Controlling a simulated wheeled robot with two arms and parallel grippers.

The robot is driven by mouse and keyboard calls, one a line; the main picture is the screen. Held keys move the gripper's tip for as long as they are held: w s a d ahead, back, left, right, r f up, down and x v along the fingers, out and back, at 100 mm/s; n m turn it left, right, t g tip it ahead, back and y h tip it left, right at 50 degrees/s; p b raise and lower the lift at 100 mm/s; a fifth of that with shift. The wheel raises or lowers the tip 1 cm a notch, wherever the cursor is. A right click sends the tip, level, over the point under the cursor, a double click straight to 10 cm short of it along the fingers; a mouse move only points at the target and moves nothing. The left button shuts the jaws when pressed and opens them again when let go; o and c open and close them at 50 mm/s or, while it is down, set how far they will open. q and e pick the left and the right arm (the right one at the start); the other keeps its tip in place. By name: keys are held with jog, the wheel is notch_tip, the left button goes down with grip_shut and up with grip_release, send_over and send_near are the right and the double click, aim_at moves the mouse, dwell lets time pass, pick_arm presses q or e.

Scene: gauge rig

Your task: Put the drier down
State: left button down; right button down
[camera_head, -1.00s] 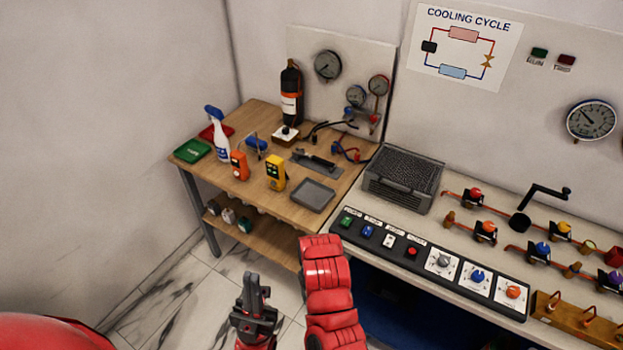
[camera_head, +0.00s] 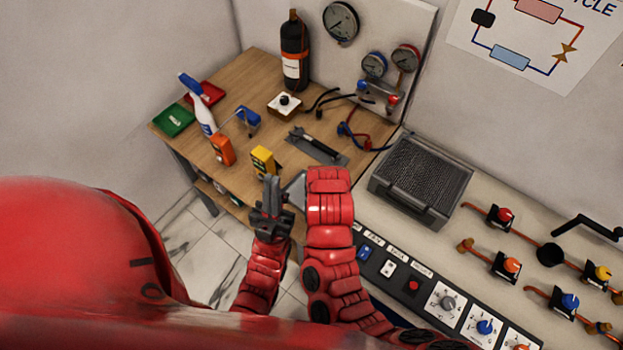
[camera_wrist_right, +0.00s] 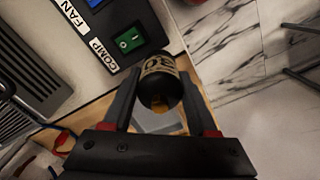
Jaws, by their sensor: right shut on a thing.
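The drier (camera_wrist_right: 160,82) is a dark cylinder with pale lettering and a yellowish end. In the right wrist view it sits between the two fingers of my right gripper (camera_wrist_right: 160,88), which is shut on it. A grey tray (camera_wrist_right: 158,122) on the wooden bench shows below and behind the drier. In the head view my right arm hides the right gripper, the drier and most of the tray (camera_head: 294,187). My left gripper (camera_head: 270,190) is in front of the bench edge, beside the right arm. Its fingers are seen nearly edge-on, so their opening is unclear.
On the wooden bench (camera_head: 190,150) stand a yellow meter (camera_head: 262,160), an orange meter (camera_head: 222,150), a spray bottle (camera_head: 200,110) and a black cylinder (camera_head: 294,55). The control panel (camera_head: 400,272) and a grey grilled unit (camera_head: 420,180) lie to the right.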

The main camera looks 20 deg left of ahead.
jog(key=w+a+b, duration=0.1)
jog(key=w, duration=0.1)
jog(key=w+a+f+b, duration=0.1)
jog(key=w+b, duration=0.1)
jog(key=w+a+b, duration=0.1)
jog(key=w+a, duration=0.1)
jog(key=shift+w+f, duration=0.1)
jog(key=shift+f, duration=0.1)
jog(key=w+a+b, duration=0.1)
jog(key=b, duration=0.1)
jog(key=w+a+b, duration=0.1)
jog(key=w+b, duration=0.1)
jog(key=w+a+b, duration=0.1)
jog(key=b, duration=0.2)
jog(key=shift+w+f, duration=0.25)
jog(key=shift+f, duration=0.15)
jog(key=shift+w+a+r, duration=0.2)
jog(key=shift+w+a, duration=0.15)
jog(key=shift+w, duration=0.1)
jog(key=shift+w+a+r, duration=0.15)
jog(key=shift+w+a, duration=0.15)
jog(key=shift+w, duration=0.15)
notch_tip(320, 180, down, 3)
jog(key=shift+p, duration=1.05)
jog(key=shift+w+f, duration=0.1)
jog(key=shift+f, duration=0.1)
jog(key=shift+f, duration=0.1)
